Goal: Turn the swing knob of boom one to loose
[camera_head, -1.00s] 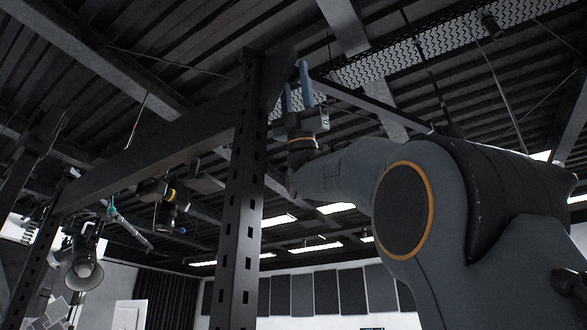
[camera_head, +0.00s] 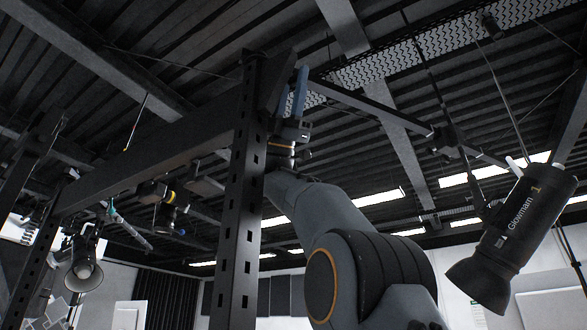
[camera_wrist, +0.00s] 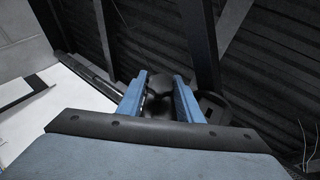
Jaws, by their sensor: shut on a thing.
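My gripper (camera_head: 292,88) is raised beside the top of the dark perforated post (camera_head: 243,200), just right of it. Its two blue fingers point up; the post's top bracket is close by. In the wrist view my gripper (camera_wrist: 160,92) is shut on a dark rounded knob (camera_wrist: 160,84), which sits between the blue fingers. Its markings and turn position cannot be read. A dark boom (camera_head: 370,105) runs from near the post top to the right. A black lamp marked "Glowmam 1" (camera_head: 513,230) hangs at the right.
A dark crossbeam (camera_head: 150,160) runs left from the post. A lamp (camera_head: 84,268) and other small fixtures hang below it. Ceiling beams and a mesh tray (camera_head: 400,65) are overhead. Open space lies between my arm and the lamp.

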